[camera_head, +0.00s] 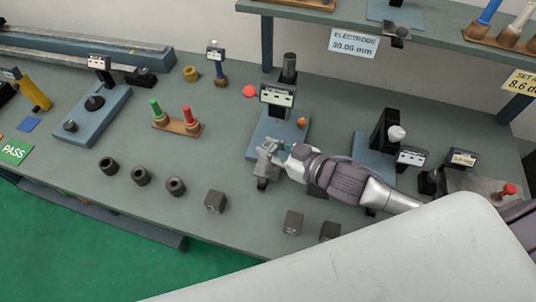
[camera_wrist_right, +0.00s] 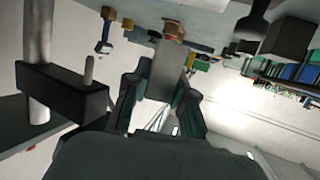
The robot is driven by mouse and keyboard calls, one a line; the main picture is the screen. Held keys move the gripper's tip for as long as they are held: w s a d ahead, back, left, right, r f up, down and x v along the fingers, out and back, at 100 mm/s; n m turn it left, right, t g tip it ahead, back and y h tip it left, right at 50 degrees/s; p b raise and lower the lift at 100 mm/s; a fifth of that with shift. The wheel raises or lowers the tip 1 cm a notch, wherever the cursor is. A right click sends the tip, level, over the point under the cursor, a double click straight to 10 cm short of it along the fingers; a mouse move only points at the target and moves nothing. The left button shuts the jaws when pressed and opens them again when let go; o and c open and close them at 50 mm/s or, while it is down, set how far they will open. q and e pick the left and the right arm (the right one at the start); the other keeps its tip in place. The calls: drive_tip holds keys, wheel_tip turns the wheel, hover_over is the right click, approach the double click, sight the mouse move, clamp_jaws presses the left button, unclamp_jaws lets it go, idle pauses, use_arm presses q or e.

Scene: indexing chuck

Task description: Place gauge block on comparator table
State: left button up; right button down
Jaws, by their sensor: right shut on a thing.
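My right gripper (camera_head: 274,153) comes in from the right in the head view, just in front of the comparator's blue base (camera_head: 294,136). It is shut on a grey gauge block, which shows between the dark fingers (camera_wrist_right: 160,103) in the wrist view as a plain grey block (camera_wrist_right: 168,68). The comparator has a dark column (camera_head: 289,66) and a display head (camera_head: 277,97). In the wrist view, its black arm (camera_wrist_right: 65,97) is left of my fingers. The gripper partly covers the front of the base, and I cannot make out the small table surface. My left gripper is out of view.
Dark collars (camera_head: 141,176) and a dark cube (camera_head: 215,201) line the bench front. Red and green plug gauges (camera_head: 187,120) stand left. Another blue-based instrument (camera_head: 386,130) stands right, near my forearm. A shelf (camera_head: 350,15) overhangs the back.

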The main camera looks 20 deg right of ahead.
drive_tip(key=shift+w+a, duration=0.1)
drive_tip(key=shift+a, duration=0.1)
wheel_tip(320, 180, down, 3)
drive_tip(key=shift+f, duration=0.6)
drive_tip(key=shift+f, duration=0.15)
drive_tip(key=c, duration=1)
unclamp_jaws()
